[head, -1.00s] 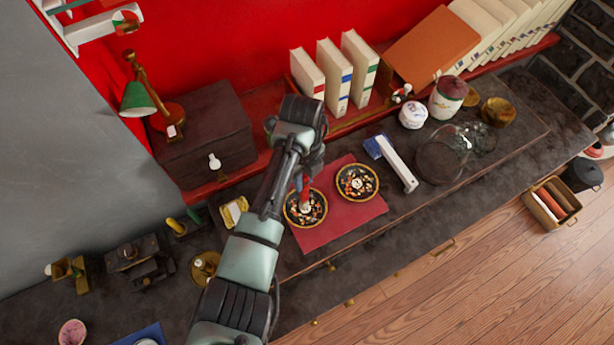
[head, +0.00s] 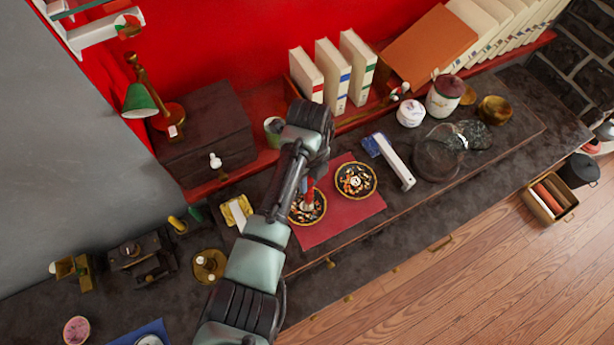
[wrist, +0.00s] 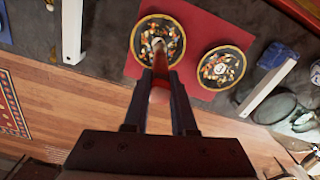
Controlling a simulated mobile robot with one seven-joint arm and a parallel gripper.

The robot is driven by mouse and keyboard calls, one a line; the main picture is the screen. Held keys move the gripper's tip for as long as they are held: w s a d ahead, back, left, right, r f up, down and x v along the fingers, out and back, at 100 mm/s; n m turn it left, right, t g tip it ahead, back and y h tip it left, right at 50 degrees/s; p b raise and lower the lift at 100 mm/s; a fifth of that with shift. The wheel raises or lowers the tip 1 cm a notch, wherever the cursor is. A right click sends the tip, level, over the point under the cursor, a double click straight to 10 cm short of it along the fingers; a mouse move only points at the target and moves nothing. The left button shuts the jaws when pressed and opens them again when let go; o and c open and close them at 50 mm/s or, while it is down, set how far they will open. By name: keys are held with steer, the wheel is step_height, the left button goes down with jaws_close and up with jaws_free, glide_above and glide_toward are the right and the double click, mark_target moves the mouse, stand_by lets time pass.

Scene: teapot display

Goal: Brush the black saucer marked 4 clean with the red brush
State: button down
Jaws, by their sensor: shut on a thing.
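My gripper (wrist: 160,88) is shut on the red brush (wrist: 160,64), whose pale tip points down onto a black saucer with a gold rim. This saucer (wrist: 138,57) is strewn with coloured bits. In the head view my gripper (head: 312,170) and the brush (head: 310,184) are above the same saucer (head: 320,213), partly hidden by my arm. The brush covers its centre, so its mark cannot be read.
Both saucers stand on a red mat (head: 350,218). A blue-and-white object (head: 398,165) lies to the right, with a glass dome (head: 434,155) beyond. A yellow dish (head: 236,213) is left of my arm. White books (head: 328,75) stand behind.

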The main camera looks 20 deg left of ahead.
steer(key=shift+r+p, duration=2.65)
steer(key=shift+r, duration=0.45)
step_height(320, 180, up, 3)
steer(key=p, duration=0.3)
steer(key=shift+f, duration=0.2)
